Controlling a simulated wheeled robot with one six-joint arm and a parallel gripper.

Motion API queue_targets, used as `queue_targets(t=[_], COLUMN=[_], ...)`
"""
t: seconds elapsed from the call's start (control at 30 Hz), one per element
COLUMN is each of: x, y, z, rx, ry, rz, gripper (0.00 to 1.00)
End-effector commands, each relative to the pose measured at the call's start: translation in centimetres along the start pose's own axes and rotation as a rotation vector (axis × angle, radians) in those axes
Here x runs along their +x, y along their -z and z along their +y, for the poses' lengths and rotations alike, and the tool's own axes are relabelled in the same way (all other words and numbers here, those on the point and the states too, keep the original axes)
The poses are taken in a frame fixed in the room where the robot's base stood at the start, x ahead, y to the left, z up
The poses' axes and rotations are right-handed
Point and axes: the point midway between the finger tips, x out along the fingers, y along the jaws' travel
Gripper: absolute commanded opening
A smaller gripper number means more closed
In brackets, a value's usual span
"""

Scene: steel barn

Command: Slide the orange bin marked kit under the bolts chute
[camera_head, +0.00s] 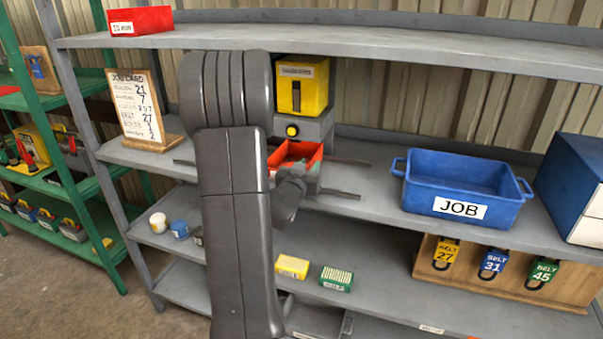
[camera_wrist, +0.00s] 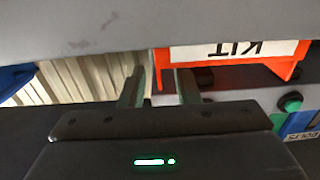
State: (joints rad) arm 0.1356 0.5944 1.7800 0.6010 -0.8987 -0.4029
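The orange bin (camera_head: 312,152) stands on the middle shelf in front of a yellow chute (camera_head: 314,88) with a yellow button; its small label is unreadable. In the wrist view, which is upside down, the bin's white label reads KIT (camera_wrist: 240,50). A blue plate reading BOLTS (camera_wrist: 302,136) and a green button (camera_wrist: 291,102) show at right there. The bolts chute itself is hidden in the head view, apparently behind my arm. My gripper (camera_wrist: 161,88) is at the bin's front, its fingers apart with nothing clearly between them. Whether a finger touches the bin is unclear.
Dark rails (camera_head: 338,193) run sideways at the bin. A blue JOB bin (camera_head: 460,183) stands right, with free shelf between. A job card (camera_head: 136,103) stands left. Below are yellow (camera_head: 292,266) and green (camera_head: 336,279) boxes and a wooden tag rack (camera_head: 520,290).

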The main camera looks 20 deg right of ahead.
Motion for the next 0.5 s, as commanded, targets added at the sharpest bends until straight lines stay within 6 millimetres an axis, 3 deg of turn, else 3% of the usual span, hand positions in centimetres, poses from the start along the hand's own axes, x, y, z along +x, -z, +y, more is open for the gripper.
queue_targets(t=[0.2,0.5], x=[2.0,2.3], y=[0.0,0.0], z=[0.0,0.0], rx=[0.000,0.000], ry=[-0.001,0.000], rz=[0.000,0.000], gripper=[0.29,0.29])
